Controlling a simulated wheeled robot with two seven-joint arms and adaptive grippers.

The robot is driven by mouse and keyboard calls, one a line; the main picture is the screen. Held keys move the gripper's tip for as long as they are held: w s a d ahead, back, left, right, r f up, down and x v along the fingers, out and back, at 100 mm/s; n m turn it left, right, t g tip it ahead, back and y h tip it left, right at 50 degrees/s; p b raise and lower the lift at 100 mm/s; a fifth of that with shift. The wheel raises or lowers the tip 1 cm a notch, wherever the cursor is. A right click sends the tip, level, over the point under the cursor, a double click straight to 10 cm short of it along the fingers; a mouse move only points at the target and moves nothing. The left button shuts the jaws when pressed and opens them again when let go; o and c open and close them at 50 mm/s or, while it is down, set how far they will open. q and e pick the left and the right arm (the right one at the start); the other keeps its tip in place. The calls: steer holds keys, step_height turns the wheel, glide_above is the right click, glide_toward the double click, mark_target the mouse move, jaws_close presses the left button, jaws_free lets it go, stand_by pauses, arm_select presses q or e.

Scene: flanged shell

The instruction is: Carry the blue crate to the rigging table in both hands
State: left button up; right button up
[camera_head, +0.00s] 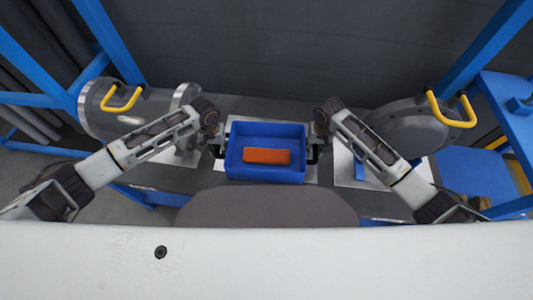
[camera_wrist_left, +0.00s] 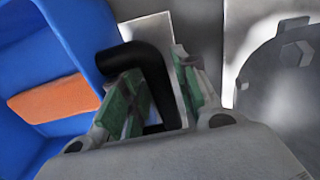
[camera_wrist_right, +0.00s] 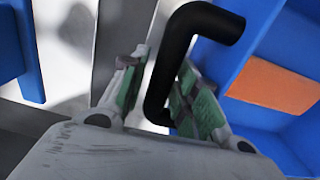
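The blue crate (camera_head: 235,176) sits upright on the grey table in the middle of the head view, with an orange block (camera_head: 267,156) lying inside. Its wall shows in the left wrist view (camera_wrist_left: 72,28) and the right wrist view (camera_wrist_right: 246,62). My left gripper (camera_wrist_left: 160,88) is open, with the crate's black left handle (camera_wrist_left: 150,65) between its green-padded fingers. My right gripper (camera_wrist_right: 158,88) is open around the black right handle (camera_wrist_right: 172,70); a gap shows between its left finger and the handle. Fingertips are hard to see in the head view.
A grey flanged cylinder (camera_head: 140,115) with a yellow handle stands left of the crate. A rounded grey shell (camera_head: 405,130) with a yellow handle stands to the right. Blue frame posts rise at both sides. A blue table (camera_head: 480,172) is at far right.

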arm_select(q)
jaws_close()
arm_select(e)
jaws_close()
